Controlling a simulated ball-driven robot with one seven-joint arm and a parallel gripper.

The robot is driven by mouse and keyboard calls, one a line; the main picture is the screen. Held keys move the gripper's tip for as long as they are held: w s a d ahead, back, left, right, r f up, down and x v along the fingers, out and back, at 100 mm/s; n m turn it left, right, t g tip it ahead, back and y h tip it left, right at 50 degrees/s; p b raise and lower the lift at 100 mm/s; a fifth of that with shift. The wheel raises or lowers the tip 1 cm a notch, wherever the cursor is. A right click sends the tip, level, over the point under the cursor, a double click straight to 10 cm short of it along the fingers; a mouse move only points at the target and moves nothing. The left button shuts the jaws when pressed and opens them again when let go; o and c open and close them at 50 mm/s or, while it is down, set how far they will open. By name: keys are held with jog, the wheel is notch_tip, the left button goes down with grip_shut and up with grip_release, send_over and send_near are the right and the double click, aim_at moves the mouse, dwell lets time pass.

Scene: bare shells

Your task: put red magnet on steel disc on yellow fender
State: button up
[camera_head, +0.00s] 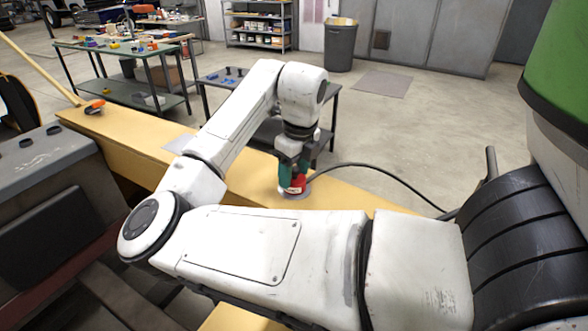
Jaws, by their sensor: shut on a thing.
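My gripper (291,178), with green fingers, points down over the yellow fender (345,198) in the head view. It is shut on the red magnet (297,184), which shows as a small red piece between the fingers. The steel disc (296,194) lies flat on the yellow fender right under the magnet, with its pale rim partly showing. I cannot tell whether the magnet touches the disc or hovers just above it. My arm hides part of the fender in front.
An orange and black tool (95,107) lies at the fender's far left end. A black hose (385,175) curves right past my gripper. A low table (228,79) with blue pieces stands behind. A grey engine-like block (45,190) fills the left. Open floor lies at back right.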

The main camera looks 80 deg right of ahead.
aim_at(299, 171)
jog(key=o, duration=1.3)
jog(key=shift+c, duration=0.2)
notch_tip(299, 171, up, 12)
jog(key=s, duration=0.1)
jog(key=shift+s+a, duration=0.15)
jog(key=shift+a, duration=0.15)
